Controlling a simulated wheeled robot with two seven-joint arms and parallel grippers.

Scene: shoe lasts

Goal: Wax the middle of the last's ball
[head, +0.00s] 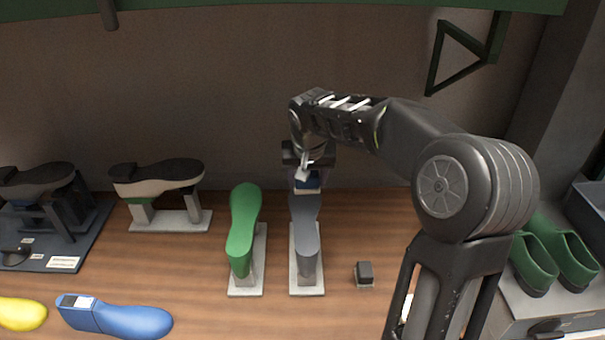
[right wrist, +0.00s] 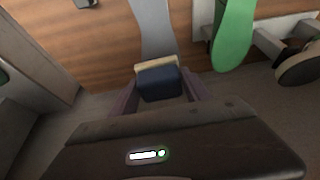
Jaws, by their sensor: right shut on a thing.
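A grey last (head: 306,238) stands sole up on a light stand in the middle of the bench; it also shows in the right wrist view (right wrist: 154,32). My right gripper (head: 308,176) is over the far, wide end of this last. It is shut on a dark blue block with a pale edge (right wrist: 160,82). The block is at or just above the last's far end; I cannot tell whether they touch. The fingers partly hide the block in the head view. My left gripper is not in view.
A green last (head: 243,230) stands close left of the grey one. A small dark grey block (head: 365,273) sits to the right. Blue (head: 125,318) and yellow (head: 20,313) lasts lie front left. Shoes on stands (head: 160,180) are at the left, green clogs (head: 560,255) at the right.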

